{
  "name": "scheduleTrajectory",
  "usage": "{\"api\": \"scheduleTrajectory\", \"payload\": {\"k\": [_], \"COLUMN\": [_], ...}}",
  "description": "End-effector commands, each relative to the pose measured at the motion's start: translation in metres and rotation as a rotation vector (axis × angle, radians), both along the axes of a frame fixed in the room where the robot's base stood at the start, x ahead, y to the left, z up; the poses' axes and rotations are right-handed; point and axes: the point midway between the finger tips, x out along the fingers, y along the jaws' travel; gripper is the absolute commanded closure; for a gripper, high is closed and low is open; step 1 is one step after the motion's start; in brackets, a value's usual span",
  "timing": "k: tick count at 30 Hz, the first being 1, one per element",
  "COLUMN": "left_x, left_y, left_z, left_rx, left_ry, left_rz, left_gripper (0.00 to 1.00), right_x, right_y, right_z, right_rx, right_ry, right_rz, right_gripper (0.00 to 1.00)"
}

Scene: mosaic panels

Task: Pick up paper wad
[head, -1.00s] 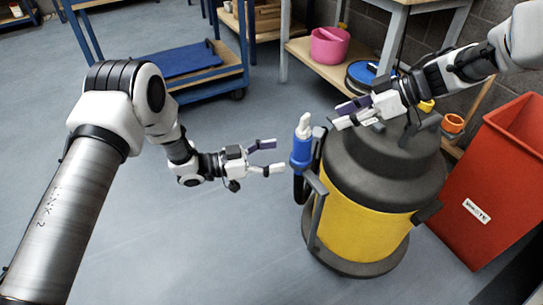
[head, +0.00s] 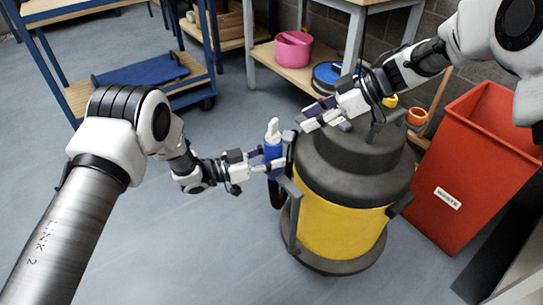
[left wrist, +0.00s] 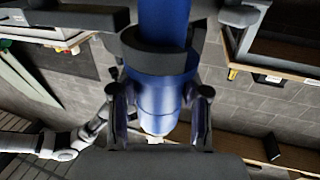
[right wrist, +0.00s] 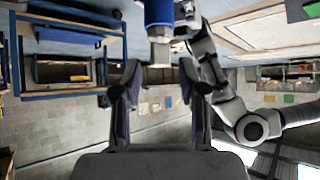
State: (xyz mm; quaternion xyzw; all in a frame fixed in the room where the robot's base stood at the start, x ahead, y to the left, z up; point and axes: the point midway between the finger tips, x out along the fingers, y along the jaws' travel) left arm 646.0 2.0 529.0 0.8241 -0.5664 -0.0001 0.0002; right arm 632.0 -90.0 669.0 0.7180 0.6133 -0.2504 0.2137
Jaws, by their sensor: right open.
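I see no paper wad in any view. A blue bottle with a white nozzle (head: 273,147) stands upright at the left side of a yellow and dark grey drum-shaped machine (head: 345,225). My left gripper (head: 276,158) is at the bottle. In the left wrist view the blue cylinder (left wrist: 160,95) lies between its fingers; whether they grip it, I cannot tell. My right gripper (head: 308,115) is open and empty above the machine's left edge. In the right wrist view the bottle (right wrist: 158,14) shows beyond the open fingers (right wrist: 160,75), nozzle near them.
A red waste bin (head: 460,165) stands right of the machine. A blue-framed trolley (head: 110,85) is at the back left. A workbench (head: 262,58) with a pink bucket (head: 293,48) stands behind. The grey floor (head: 190,250) at front left is clear.

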Motion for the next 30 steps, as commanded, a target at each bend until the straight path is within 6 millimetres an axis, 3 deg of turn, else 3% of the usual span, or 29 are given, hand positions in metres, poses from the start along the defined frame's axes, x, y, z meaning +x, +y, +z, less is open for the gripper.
{"api": "scheduleTrajectory", "payload": {"k": [1, 3, 8, 12, 16, 22, 30], "left_x": [0.0, 0.0, 0.0, 0.0, 0.0, 0.0, 0.0], "left_y": [0.0, 0.0, 0.0, 0.0, 0.0, 0.0, 0.0], "left_z": [0.0, 0.0, 0.0, 0.0, 0.0, 0.0, 0.0], "left_rx": [0.0, 0.0, 0.0, 0.0, 0.0, 0.0, 0.0], "left_ry": [0.0, 0.0, 0.0, 0.0, 0.0, 0.0, 0.0], "left_rz": [0.0, 0.0, 0.0, 0.0, 0.0, 0.0, 0.0], "left_gripper": [0.94, 0.94, 0.94, 0.94, 0.94, 0.94, 0.94], "right_x": [0.0, -0.001, -0.021, -0.046, -0.054, -0.053, -0.024], "right_y": [0.0, 0.001, 0.012, 0.021, 0.011, -0.006, 0.037], "right_z": [0.0, -0.001, -0.01, -0.015, -0.017, -0.023, -0.023], "right_rx": [0.0, 0.005, 0.149, 0.411, 0.579, 0.628, 0.626], "right_ry": [0.0, 0.002, 0.021, -0.014, -0.12, -0.242, -0.253], "right_rz": [0.0, 0.0, 0.002, -0.078, -0.244, -0.412, -0.415], "right_gripper": [0.58, 0.4, 0.4, 0.4, 0.4, 0.4, 0.4]}}
